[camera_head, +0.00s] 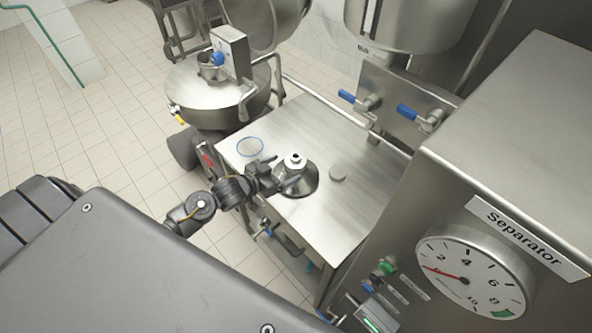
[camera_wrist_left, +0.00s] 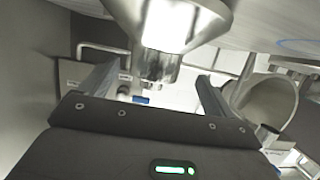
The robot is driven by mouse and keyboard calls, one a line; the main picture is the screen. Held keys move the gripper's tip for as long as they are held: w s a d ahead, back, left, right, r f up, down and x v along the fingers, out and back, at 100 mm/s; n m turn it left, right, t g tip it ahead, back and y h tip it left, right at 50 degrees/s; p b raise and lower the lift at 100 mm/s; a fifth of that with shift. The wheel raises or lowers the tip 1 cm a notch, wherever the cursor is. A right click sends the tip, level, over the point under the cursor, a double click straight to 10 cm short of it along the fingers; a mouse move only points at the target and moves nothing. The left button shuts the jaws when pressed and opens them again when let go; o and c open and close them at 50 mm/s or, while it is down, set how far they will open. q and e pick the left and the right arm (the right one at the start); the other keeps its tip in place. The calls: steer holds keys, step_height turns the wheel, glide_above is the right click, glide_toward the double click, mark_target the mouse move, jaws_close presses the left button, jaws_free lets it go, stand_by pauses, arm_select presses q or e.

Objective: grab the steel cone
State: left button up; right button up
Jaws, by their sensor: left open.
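The steel cone (camera_head: 307,184) stands on the steel table, wide base down, with a narrow neck and a ringed top. My left gripper (camera_head: 287,182) is at the near left side of the cone, and its fingers overlap the cone's left flank in the head view. In the left wrist view the cone (camera_wrist_left: 178,22) appears at the top, upside down, with its neck in line with the gap between the two spread fingers of the gripper (camera_wrist_left: 155,76). The gripper is open and empty. Contact with the cone cannot be told. My right gripper is not in view.
The separator cabinet (camera_head: 500,160) closes off the right; a round vessel (camera_head: 215,95) stands beyond.

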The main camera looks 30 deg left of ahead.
mark_target(296, 165)
arm_select(q)
steer(key=shift+w+d+f, duration=0.15)
steer(key=shift+w, duration=0.15)
steer(key=shift+w+d+p, duration=0.2)
steer(key=shift+w+p, duration=0.15)
steer(key=x, duration=0.2)
steer(key=p+x, duration=0.1)
steer(key=x, duration=0.1)
steer(key=shift+d+f, duration=0.2)
steer(key=shift+f, duration=0.15)
steer(key=c, duration=1.6)
steer(key=shift+r, duration=0.15)
